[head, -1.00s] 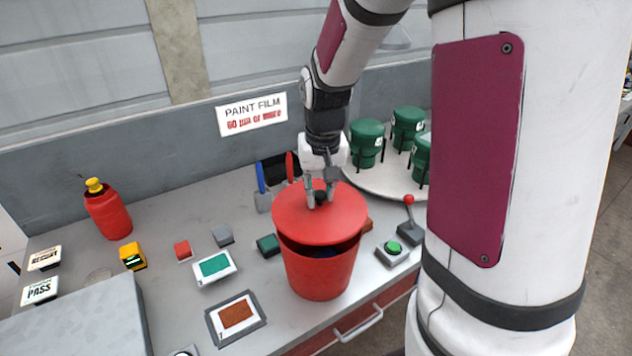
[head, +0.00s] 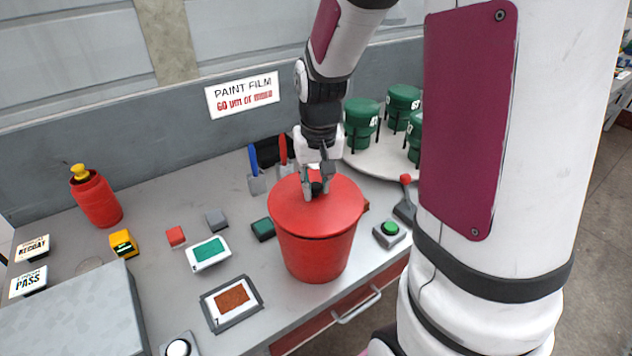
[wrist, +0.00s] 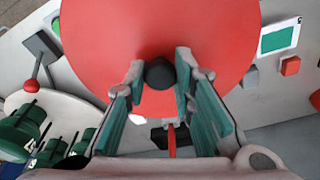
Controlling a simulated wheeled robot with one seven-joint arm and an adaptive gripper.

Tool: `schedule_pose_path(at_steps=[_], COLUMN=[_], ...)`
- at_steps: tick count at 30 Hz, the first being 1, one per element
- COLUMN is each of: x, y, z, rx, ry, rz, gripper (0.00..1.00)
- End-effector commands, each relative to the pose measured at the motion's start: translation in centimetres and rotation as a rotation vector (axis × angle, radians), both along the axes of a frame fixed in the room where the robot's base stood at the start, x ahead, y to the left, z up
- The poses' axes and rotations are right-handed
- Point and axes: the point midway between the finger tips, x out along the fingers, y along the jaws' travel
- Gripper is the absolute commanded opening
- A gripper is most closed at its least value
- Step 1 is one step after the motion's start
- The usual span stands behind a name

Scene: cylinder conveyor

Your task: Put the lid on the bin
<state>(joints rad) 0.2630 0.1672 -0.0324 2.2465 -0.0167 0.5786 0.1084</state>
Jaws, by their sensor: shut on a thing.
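The red round lid (head: 334,212) sits over the mouth of the red bin (head: 315,257) on the grey bench, with no clear gap showing between them in the head view. My gripper (head: 317,190) is above the lid, shut on its dark knob. In the wrist view my gripper (wrist: 160,85) has its fingers either side of the black knob (wrist: 160,73) at the middle of the lid (wrist: 205,35). The lid hides the inside of the bin, and its far rim is out of sight.
A green button box (head: 389,233) and a red-knobbed lever (head: 406,195) stand right of the bin. Green pots stand on a round tray (head: 385,170) behind. A framed brown sample (head: 232,302), a green sample card (head: 208,253) and small blocks lie left. A red bottle (head: 97,200) stands far left.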

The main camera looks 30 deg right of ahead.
Motion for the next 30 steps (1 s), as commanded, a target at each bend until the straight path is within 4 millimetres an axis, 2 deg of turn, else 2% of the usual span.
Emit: schedule_pose_path(at_steps=[25, 26, 28, 30], x=[0.0, 0.0, 0.0, 0.0], y=[0.0, 0.0, 0.0, 0.0], z=[-1.6, -1.6, -1.5, -1.5], rx=[0.0, 0.0, 0.0, 0.0], ry=[0.0, 0.0, 0.0, 0.0], rz=[0.0, 0.0, 0.0, 0.0], gripper=[0.0, 0.28, 0.43, 0.47])
